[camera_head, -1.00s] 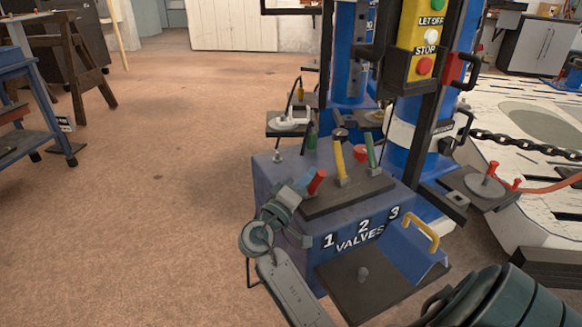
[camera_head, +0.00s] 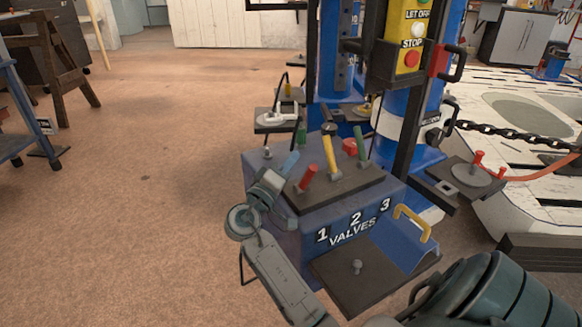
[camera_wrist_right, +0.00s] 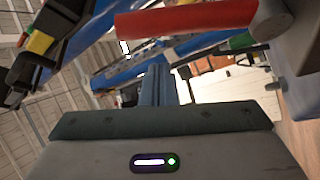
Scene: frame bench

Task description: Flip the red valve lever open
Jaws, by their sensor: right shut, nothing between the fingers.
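The red valve lever (camera_head: 308,178) stands at the left end of the dark plate on the blue valve box (camera_head: 325,215), above the number 1. It leans up and to the right, while the yellow lever (camera_head: 331,156) and green lever (camera_head: 362,148) lean up-left. My right gripper (camera_head: 290,160) is shut and empty, its blue fingers just left of the red lever. In the right wrist view the red lever (camera_wrist_right: 190,18) crosses the top, beyond the shut fingers (camera_wrist_right: 158,85). I cannot tell whether they touch. My left gripper is not in view.
A yellow handle (camera_head: 412,222) and a dark plate with a knob (camera_head: 357,267) are at the box's front right. The floor left of the box is clear.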

